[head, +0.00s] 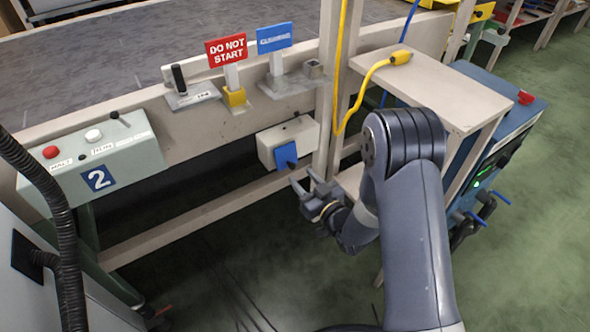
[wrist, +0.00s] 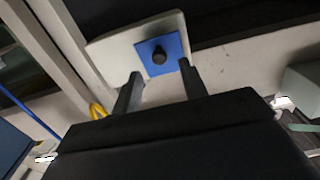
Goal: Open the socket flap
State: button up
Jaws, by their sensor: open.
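The socket flap (head: 286,155) is a blue square plate on the front of a cream socket box (head: 268,146), mounted low on the conveyor frame. No socket opening shows. My gripper (head: 306,183) is just right of and below the flap in the head view, apart from it. In the wrist view my gripper (wrist: 160,75) has its two fingers spread, with the flap beyond and between them. Nothing is between the fingers.
A frame post (head: 330,90) stands right of the box. A yellow plug and cable (head: 385,62) lie on a beige shelf (head: 440,85). Red (head: 227,50) and blue (head: 275,38) signs stand above on the rail. A control box (head: 100,155) marked 2 is at left.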

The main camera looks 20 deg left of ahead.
aim_at(293, 167)
jog(key=x, duration=0.5)
jog(key=shift+b, duration=0.3)
grip_shut()
